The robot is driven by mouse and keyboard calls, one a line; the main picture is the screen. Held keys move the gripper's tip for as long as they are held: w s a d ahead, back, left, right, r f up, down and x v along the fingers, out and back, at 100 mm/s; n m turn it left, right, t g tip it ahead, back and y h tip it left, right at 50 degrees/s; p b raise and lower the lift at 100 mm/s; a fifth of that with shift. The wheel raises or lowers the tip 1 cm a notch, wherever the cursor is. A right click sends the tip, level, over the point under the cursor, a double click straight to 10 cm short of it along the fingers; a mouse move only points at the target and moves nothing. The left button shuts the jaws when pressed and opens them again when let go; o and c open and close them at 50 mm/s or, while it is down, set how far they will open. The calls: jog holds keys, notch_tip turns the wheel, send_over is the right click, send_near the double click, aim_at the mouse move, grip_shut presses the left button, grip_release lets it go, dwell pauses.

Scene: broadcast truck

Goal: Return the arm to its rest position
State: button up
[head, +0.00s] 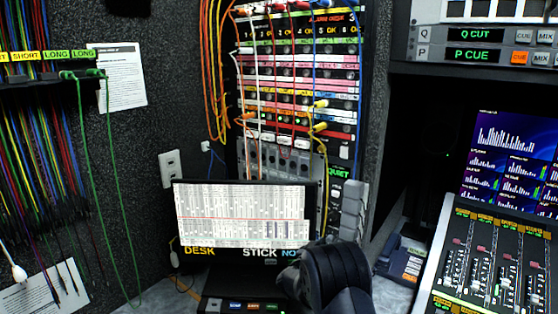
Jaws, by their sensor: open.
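Part of my arm shows as a dark, rounded link (338,277) at the bottom middle of the head view, in front of the desk and the lower right of the monitor. A smaller dark part of it sticks out to the left. I make out no fingertips, so my gripper is not seen here. I see nothing held.
A monitor (243,215) stands close behind my arm, below a patch panel (300,85) with cables. A sloped mixing console (490,265) is at right. Green cables (105,190) hang on the left wall. A small device (402,260) sits right of my arm.

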jog(key=m+b, duration=0.4)
jog(key=m, duration=0.1)
jog(key=shift+f, duration=0.1)
jog(key=shift+m+b, duration=0.3)
jog(key=shift+m, duration=0.1)
jog(key=shift+a+r, duration=0.1)
jog(key=shift+r, duration=0.1)
